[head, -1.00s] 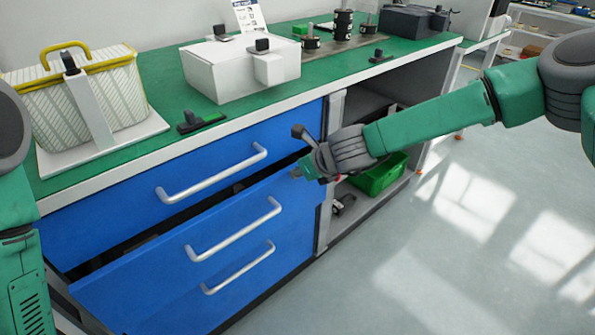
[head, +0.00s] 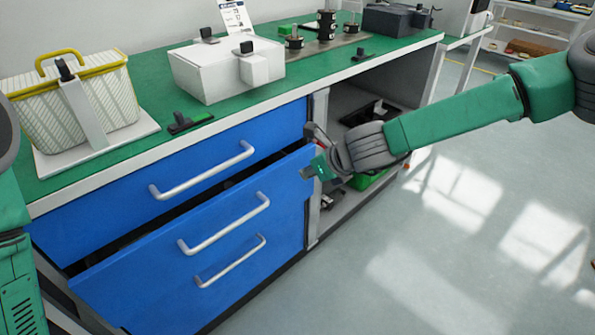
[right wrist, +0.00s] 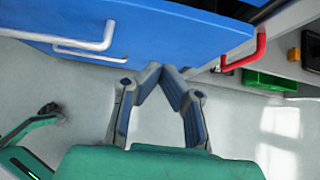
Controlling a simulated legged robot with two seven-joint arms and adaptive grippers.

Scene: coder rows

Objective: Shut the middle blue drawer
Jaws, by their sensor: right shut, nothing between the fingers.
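The middle blue drawer (head: 165,245) stands partly pulled out, with a dark gap above its front panel. Its silver handle (head: 225,222) is bare. My right gripper (head: 309,170) is shut and empty at the right end of that drawer's front. In the right wrist view its closed fingertips (right wrist: 167,70) are just below a blue panel (right wrist: 170,35); whether they touch it I cannot tell. A silver handle (right wrist: 85,47) shows at left there. My left gripper is out of view.
The blue top drawer (head: 260,135) looks shut; a lower silver handle (head: 232,262) is below. A green bin (head: 368,180) sits in the open shelf behind my right gripper. A red handle (right wrist: 245,58) shows in the right wrist view. The floor (head: 440,270) at right is clear.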

